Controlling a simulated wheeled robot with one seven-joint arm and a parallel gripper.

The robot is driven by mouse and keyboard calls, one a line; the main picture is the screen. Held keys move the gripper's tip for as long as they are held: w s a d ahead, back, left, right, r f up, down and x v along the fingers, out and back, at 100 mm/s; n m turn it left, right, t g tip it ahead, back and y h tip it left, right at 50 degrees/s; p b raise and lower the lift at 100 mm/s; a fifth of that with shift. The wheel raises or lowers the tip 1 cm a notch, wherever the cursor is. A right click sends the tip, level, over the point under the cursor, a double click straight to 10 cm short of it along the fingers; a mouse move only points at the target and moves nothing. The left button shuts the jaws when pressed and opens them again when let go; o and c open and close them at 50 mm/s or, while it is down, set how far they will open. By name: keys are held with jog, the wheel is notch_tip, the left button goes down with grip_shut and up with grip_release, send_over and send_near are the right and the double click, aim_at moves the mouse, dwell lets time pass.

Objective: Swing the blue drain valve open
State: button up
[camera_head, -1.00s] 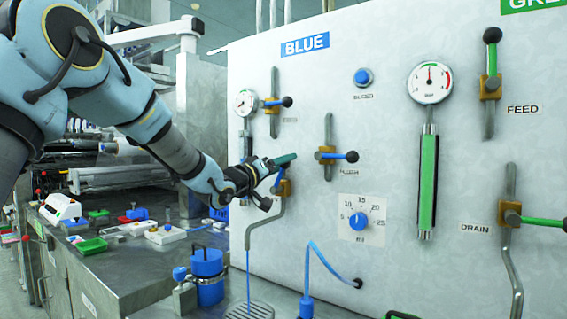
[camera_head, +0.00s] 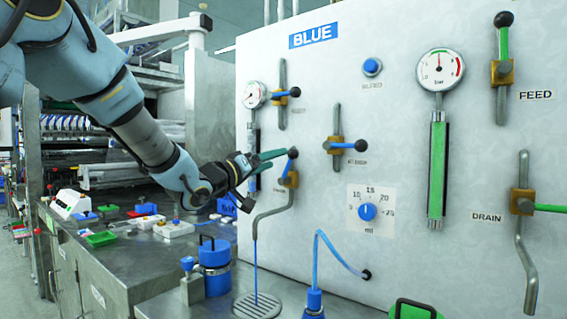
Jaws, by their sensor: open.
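The blue drain valve has a brass body (camera_head: 289,180) on a grey pipe low on the BLUE side of the panel. Its blue lever (camera_head: 287,166) with a dark knob points up, roughly along the pipe. My gripper (camera_head: 277,160) has teal fingers and is open just left of the lever and knob. I cannot tell whether a fingertip touches the knob. Part of the drain label is hidden.
The blue feed valve (camera_head: 281,97) and flush valve (camera_head: 337,145) have sideways levers near my gripper. A dosing dial (camera_head: 367,212) sits to the right. A blue canister (camera_head: 213,265) stands on the bench below my arm, and a blue hose (camera_head: 338,248) curves in front of the panel.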

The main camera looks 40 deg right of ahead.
jog(key=v, duration=0.2)
jog(key=shift+a+f, duration=0.1)
jog(key=shift+a, duration=0.2)
